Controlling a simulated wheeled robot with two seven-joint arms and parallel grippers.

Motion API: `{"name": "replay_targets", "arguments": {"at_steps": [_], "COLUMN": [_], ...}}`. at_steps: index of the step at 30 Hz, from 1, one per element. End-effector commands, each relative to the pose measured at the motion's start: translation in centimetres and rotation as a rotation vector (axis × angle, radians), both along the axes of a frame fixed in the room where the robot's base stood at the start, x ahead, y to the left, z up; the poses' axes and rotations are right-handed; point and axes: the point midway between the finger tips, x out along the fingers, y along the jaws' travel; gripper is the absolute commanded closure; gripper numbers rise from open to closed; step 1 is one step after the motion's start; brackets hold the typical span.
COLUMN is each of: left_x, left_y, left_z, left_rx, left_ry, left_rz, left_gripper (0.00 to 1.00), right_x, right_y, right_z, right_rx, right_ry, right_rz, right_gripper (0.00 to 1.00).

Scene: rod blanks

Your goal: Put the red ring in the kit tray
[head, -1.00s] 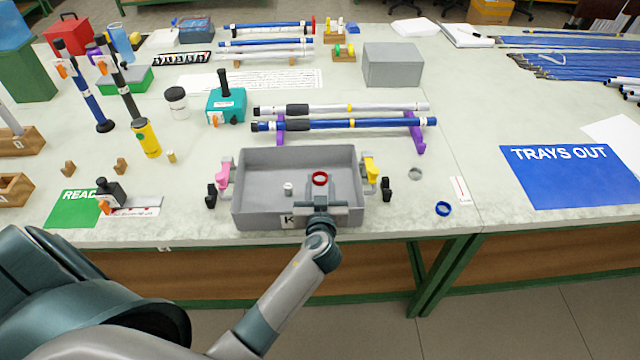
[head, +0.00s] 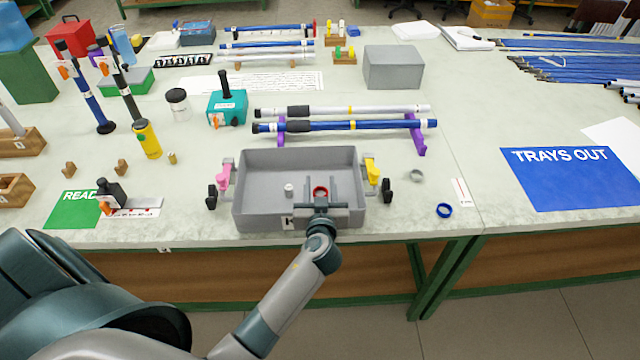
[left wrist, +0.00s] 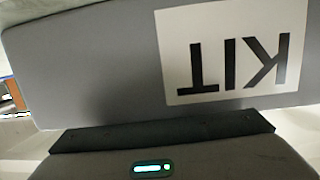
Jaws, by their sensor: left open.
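The red ring (head: 320,192) is inside the grey kit tray (head: 262,158), towards its front right part. My left gripper (head: 319,190) reaches over the tray's front wall with its fingers open. The ring lies between or just at the fingertips, and I cannot tell whether it touches them. In the left wrist view the tray's front wall with its KIT label (left wrist: 225,50) fills the upper part. The ring and fingertips do not show there. My right gripper is in neither view.
A small white cylinder (head: 289,190) is in the tray, left of the ring. Pink (head: 226,172) and yellow (head: 372,170) clips stand at the tray's sides. A blue ring (head: 444,210) lies to the right. Rods on purple stands (head: 418,135) lie behind the tray.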

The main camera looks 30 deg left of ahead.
Motion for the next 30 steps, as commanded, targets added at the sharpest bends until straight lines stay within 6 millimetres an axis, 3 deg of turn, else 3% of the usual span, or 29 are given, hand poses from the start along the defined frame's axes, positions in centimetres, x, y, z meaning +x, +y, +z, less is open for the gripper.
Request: {"name": "replay_targets", "arguments": {"at_steps": [1, 7, 9, 21, 30], "left_x": [-0.4, -0.6, -1.7, -8.0, -10.3], "left_y": [-0.3, -0.4, -1.1, -4.5, -5.8], "left_z": [-0.9, 0.1, -0.2, 2.0, 2.8], "left_rx": [-0.005, -0.003, -0.008, -0.005, -0.002], "left_ry": [0.022, 0.023, 0.019, 0.01, 0.008], "left_rz": [-0.002, -0.003, -0.004, -0.001, -0.002], "left_gripper": [0.48, 0.48, 0.48, 0.48, 0.48], "right_x": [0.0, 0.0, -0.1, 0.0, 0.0], "right_y": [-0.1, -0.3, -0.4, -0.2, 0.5], "right_z": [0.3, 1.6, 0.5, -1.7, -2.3], "right_rx": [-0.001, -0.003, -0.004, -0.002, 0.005], "right_ry": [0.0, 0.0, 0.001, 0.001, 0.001], "right_rz": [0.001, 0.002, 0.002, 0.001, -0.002], "right_gripper": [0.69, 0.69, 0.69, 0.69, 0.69]}}
